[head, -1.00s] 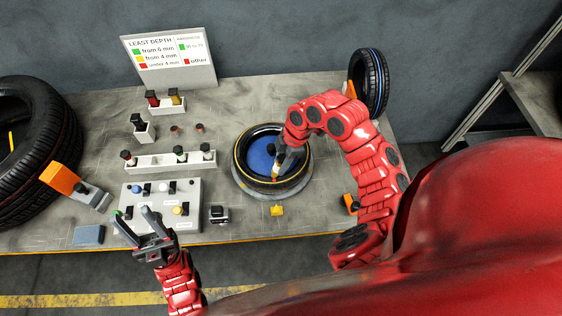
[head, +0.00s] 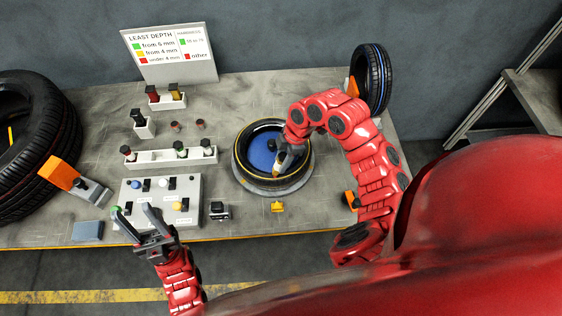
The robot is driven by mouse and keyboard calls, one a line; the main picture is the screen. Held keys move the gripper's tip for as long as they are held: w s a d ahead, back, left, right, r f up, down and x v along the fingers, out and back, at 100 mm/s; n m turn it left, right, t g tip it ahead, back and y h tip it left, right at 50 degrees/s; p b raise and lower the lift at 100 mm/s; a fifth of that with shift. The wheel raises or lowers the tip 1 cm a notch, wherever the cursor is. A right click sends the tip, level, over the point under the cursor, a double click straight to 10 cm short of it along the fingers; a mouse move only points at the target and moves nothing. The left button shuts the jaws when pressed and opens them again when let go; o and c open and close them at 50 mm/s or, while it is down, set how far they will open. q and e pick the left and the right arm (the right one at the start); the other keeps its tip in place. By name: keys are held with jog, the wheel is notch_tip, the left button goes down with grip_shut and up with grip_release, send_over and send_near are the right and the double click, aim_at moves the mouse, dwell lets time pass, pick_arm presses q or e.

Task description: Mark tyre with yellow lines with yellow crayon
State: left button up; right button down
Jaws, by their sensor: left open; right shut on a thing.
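The tyre with yellow lines (head: 240,171) lies flat on a round grey turntable (head: 245,188) around a blue hub disc (head: 262,152). A yellow line shows around its upper side. My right gripper (head: 281,164) reaches over the near right part of the tyre, pointing down. It is shut on a small yellow-orange piece, the yellow crayon (head: 277,170), mostly hidden by the fingers. The crayon's tip is at the tyre's near inner side; I cannot tell whether it touches. My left gripper (head: 134,213) is open and empty, over the near edge of the control box.
A control box (head: 190,188) with knobs, a white rack (head: 155,161) and small crayon holders (head: 165,102) stand left of the turntable. A big tyre (head: 38,115) is at far left, a blue-lined tyre (head: 371,80) at back right. A sign (head: 170,55) stands behind.

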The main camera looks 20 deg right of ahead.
jog(key=shift+s+a, duration=0.1)
jog(key=shift+s, duration=0.35)
jog(key=shift+s+a+f, duration=0.1)
jog(key=shift+s, duration=0.1)
jog(key=shift+s+p, duration=0.15)
jog(key=shift+p, duration=0.2)
dwell(0.3)
jog(key=shift+w+b, duration=0.3)
jog(key=shift+b, duration=0.1)
jog(key=shift+w+b, duration=0.3)
jog(key=shift+b, duration=0.2)
